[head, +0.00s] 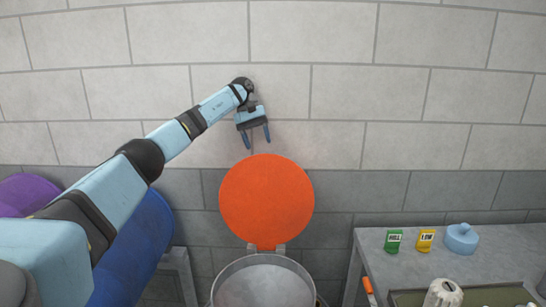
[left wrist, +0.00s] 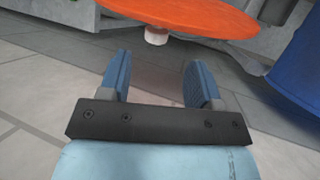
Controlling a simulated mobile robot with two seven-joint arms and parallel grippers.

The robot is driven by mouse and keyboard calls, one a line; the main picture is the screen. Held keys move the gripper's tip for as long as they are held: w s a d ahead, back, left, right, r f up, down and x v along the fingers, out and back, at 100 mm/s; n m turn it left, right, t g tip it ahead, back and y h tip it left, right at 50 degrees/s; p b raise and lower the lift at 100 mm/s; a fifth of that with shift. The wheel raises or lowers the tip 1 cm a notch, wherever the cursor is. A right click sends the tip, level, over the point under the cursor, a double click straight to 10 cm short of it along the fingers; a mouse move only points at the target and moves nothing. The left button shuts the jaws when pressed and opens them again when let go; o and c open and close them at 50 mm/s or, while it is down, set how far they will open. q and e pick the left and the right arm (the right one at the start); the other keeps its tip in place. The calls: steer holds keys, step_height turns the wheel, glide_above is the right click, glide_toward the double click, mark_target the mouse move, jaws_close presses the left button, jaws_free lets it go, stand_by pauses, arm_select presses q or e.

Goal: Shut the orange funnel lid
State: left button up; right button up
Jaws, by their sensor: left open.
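The orange funnel lid (head: 267,201) stands raised, upright behind the round grey funnel (head: 262,283), joined at its lower edge by a hinge (head: 266,248). The funnel's mouth is uncovered. My left gripper (head: 257,139) is open and empty, just above the lid's top edge, with its fingers pointing down. In the left wrist view the open fingers (left wrist: 159,82) are near the orange lid (left wrist: 195,16), which has a pale knob (left wrist: 156,36) on one face. No contact with the lid is visible. My right gripper is not in view.
A grey table (head: 440,262) at the right holds a green box (head: 393,241), a yellow box (head: 426,241), a blue container (head: 461,238), and a tray (head: 505,296). A blue drum (head: 135,250) and a purple drum (head: 22,194) stand at the left. A block wall (head: 430,150) is behind.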

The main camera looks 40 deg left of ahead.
mark_target(266, 162)
arm_select(q)
steer(key=x, duration=0.2)
steer(key=p+x, duration=0.1)
steer(key=x, duration=0.3)
steer(key=shift+w+d+f, duration=0.1)
steer(key=shift+w+f, duration=0.15)
steer(key=shift+f, duration=0.05)
steer(key=shift+d+f, duration=0.15)
steer(key=shift+f, duration=0.25)
steer(key=shift+r, duration=0.1)
jaws_close()
